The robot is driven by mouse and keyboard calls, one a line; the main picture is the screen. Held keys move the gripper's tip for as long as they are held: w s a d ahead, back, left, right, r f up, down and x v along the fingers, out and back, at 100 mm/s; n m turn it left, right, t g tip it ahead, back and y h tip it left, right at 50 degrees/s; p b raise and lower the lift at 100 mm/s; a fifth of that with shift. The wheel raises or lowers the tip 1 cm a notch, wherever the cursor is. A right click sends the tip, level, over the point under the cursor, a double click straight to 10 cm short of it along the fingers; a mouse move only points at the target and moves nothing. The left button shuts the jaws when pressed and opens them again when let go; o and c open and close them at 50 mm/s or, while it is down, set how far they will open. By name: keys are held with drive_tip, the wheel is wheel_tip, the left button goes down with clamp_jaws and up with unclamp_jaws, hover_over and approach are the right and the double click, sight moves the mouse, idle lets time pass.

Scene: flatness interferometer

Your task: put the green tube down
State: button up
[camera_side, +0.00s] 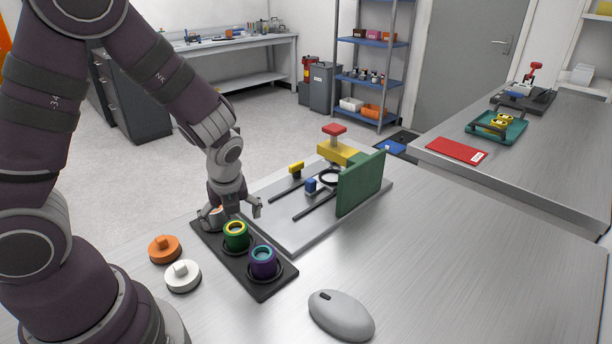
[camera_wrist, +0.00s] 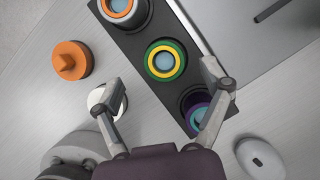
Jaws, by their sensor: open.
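The green tube (camera_side: 237,236) has a yellow rim and a pale blue inside. It stands upright in the middle place of the black rack (camera_side: 270,290); the wrist view also shows it (camera_wrist: 178,72) from above. My gripper (camera_side: 234,210) is open and empty, close above the rack. In the wrist view its fingers (camera_wrist: 160,88) are spread wide, with the tube just beyond the gap between the fingertips. I see no contact with the tube.
A purple tube (camera_side: 263,263) stands at the rack's near end; an orange-rimmed tube (camera_wrist: 121,8) is at the far end. Orange (camera_side: 164,249) and white (camera_side: 183,276) knobbed discs lie left. A metal plate with a green upright block (camera_side: 361,182) stands behind. A grey mouse-shaped object (camera_side: 341,315) lies in front.

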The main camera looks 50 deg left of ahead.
sight(236, 228)
drive_tip(key=x, duration=0.5)
drive_tip(key=shift+d+f, duration=0.1)
drive_tip(key=shift+d, duration=0.25)
drive_tip(key=c, duration=1.3)
